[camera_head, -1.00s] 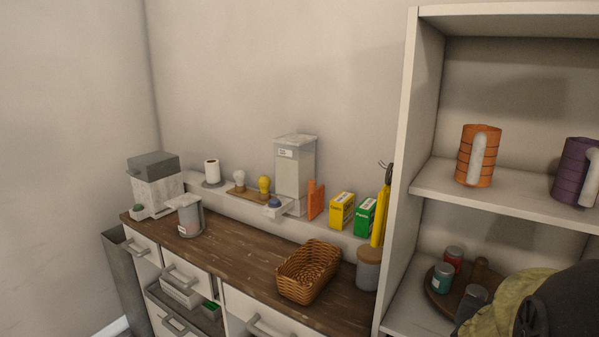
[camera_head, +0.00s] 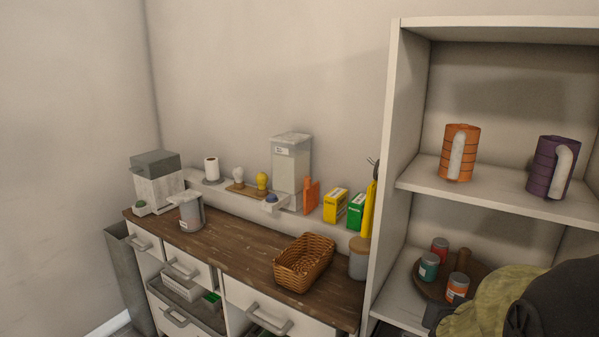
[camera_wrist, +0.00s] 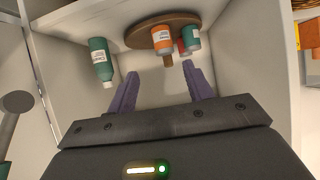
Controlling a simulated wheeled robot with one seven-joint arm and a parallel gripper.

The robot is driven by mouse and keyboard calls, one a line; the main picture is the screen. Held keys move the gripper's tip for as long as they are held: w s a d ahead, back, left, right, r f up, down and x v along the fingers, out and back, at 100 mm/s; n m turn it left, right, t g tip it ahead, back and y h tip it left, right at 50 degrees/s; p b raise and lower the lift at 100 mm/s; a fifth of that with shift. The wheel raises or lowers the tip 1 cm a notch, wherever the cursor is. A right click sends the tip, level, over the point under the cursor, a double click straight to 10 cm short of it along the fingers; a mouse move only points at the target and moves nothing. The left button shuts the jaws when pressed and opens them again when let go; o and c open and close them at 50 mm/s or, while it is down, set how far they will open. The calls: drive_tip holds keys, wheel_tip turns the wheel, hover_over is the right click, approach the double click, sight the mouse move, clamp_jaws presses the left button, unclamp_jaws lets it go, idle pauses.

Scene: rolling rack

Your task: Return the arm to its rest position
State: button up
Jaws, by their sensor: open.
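My gripper (camera_wrist: 163,88) shows in the wrist view with its two purple fingers spread apart and nothing between them. It faces a white shelf compartment holding jars. A round wooden turntable (camera_wrist: 130,36) there bears an orange jar (camera_wrist: 163,38), a teal jar (camera_wrist: 191,38) and a red jar partly hidden behind it. A green bottle (camera_wrist: 101,60) stands beside the turntable. In the head view my arm fills the lower right corner, and the gripper's fingers are hidden there.
A wicker basket (camera_head: 304,263) sits on the wooden counter (camera_head: 235,250) to the left.

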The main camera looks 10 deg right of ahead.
drive_tip(key=a+f+n+g+y+p, duration=0.15)
drive_tip(key=a+n+y+p, duration=0.35)
drive_tip(key=a, duration=0.9)
drive_tip(key=s+a+n+g+y+p, duration=0.2)
drive_tip(key=s+a+n+g, duration=0.1)
drive_tip(key=s+a+g, duration=0.2)
drive_tip(key=s+a, duration=0.2)
drive_tip(key=shift+a+f, duration=0.3)
drive_tip(key=shift+f, duration=0.05)
drive_tip(key=shift+w, duration=0.1)
